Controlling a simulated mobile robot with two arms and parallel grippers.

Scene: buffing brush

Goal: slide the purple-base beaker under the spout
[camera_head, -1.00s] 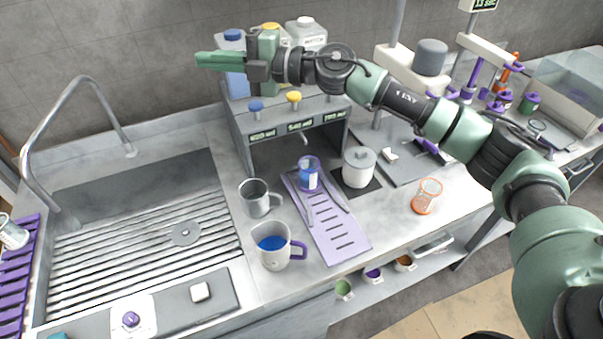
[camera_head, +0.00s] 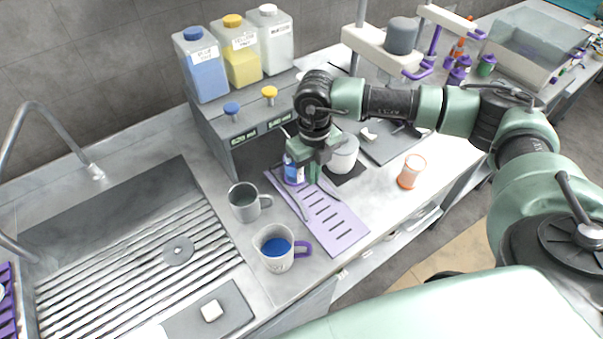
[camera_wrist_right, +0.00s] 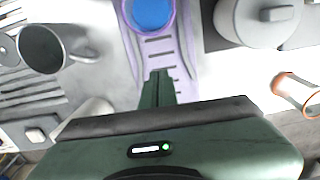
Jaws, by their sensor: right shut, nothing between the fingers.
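The purple-base beaker (camera_head: 292,174) holds blue liquid and stands at the far end of the lilac slotted tray (camera_head: 335,228), partly hidden by my right gripper (camera_head: 313,177). The beaker also shows at the top edge of the right wrist view (camera_wrist_right: 150,12), cut off by the frame. My right gripper is shut and empty, pointing down over the tray beside the beaker, on its near right side. In the wrist view its closed fingers (camera_wrist_right: 157,88) are apart from the beaker. The spout under the dispenser (camera_head: 240,135) is hidden behind my right arm. My left gripper is not in view.
A grey mug (camera_head: 245,202) and a white mug with blue liquid and purple handle (camera_head: 274,250) stand left of the tray. A white lidded pot (camera_head: 343,155) is close on the right, with an orange-rimmed glass (camera_head: 411,172) beyond. The sink (camera_head: 110,240) lies left.

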